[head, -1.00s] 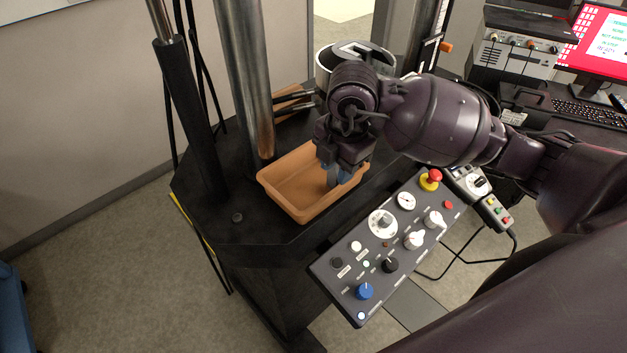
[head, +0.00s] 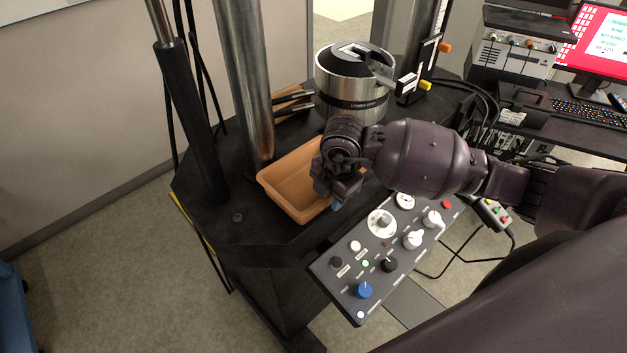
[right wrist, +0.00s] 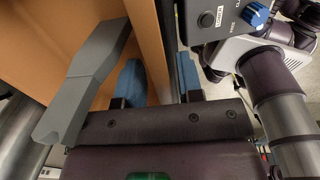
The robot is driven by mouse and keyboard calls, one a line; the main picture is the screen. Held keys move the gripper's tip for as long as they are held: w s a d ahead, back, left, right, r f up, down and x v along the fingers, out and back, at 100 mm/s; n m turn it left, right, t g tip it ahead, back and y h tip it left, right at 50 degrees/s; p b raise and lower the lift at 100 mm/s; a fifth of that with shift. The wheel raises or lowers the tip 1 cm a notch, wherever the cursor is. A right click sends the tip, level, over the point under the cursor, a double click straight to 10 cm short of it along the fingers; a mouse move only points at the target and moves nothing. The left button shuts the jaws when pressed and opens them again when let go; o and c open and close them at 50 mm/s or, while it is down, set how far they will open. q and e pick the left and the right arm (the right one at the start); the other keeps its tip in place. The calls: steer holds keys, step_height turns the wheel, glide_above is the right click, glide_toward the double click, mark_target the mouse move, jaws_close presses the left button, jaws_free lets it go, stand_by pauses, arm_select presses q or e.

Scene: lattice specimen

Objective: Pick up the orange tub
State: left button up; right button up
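The orange tub (head: 290,192) sits on the black machine base in the head view and looks empty where I can see inside. My right gripper (head: 340,200) is at its right side, hiding that end of the tub. In the right wrist view, the blue fingertips of my right gripper (right wrist: 159,80) stand apart, with the wall of the orange tub (right wrist: 150,30) between them. One finger is inside the tub and one outside; a gap shows beside the outer finger. My left gripper is not in view.
A control panel (head: 345,280) with knobs juts out at the front right. A metal cylinder (head: 352,85) stands behind the tub, and a steel column (head: 243,80) rises at its back left. The black base (head: 215,210) is mostly clear left of the tub.

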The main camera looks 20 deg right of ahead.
jaws_close()
steer(key=shift+r, duration=0.1)
stand_by(0.3)
